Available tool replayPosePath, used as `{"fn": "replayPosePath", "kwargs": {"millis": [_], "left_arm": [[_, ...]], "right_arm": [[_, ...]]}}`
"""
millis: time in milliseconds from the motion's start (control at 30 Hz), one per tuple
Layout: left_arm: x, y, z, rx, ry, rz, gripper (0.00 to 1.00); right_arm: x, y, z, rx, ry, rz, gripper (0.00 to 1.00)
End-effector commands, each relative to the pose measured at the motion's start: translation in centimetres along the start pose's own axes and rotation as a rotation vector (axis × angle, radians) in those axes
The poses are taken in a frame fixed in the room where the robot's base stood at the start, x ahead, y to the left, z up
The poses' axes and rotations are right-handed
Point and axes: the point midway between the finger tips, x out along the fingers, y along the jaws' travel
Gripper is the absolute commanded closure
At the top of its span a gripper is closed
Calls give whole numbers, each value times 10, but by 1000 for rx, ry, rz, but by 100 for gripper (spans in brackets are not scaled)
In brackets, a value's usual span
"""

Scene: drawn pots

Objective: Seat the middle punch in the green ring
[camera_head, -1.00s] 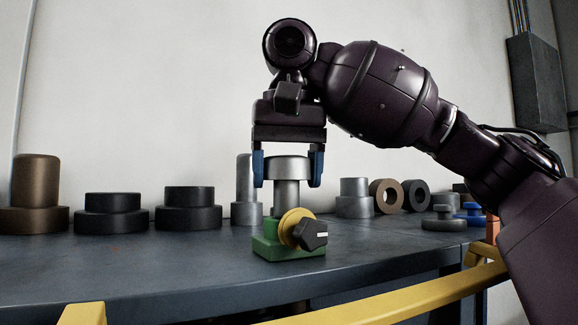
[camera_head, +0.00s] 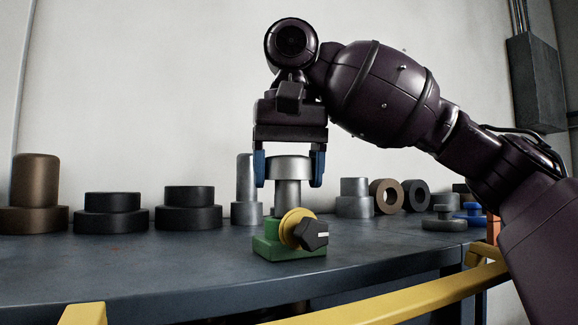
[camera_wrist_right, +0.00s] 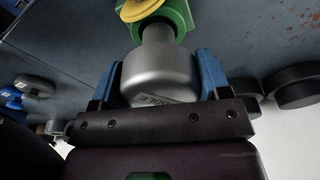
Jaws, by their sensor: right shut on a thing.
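My right gripper (camera_head: 289,170) points down with its blue fingers on either side of the head of a silver punch (camera_head: 288,168), shut on it. The punch is upright, wide at the top with a narrower shank below. Its lower end meets the green ring (camera_head: 266,227) on a green base (camera_head: 275,250); how deep it sits is hidden by the ring wall and a yellow disc (camera_head: 293,226) with a black knob (camera_head: 313,234). In the wrist view, the silver punch (camera_wrist_right: 158,75) lies between the blue fingers, with the green ring (camera_wrist_right: 178,17) beyond it. My left gripper is not in view.
Brown (camera_head: 36,185) and black stepped parts (camera_head: 188,209) stand on the dark table at left. A tall grey part (camera_head: 244,185) stands behind the green base, a shorter one (camera_head: 354,197) at right. Yellow rails (camera_head: 410,297) run along the front.

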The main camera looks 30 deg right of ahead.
Motion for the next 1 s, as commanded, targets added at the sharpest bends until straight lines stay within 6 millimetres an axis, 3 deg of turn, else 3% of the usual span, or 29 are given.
{"fn": "replayPosePath", "kwargs": {"millis": [1000], "left_arm": [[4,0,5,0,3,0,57]], "right_arm": [[13,1,2,0,-4,2,85]]}}
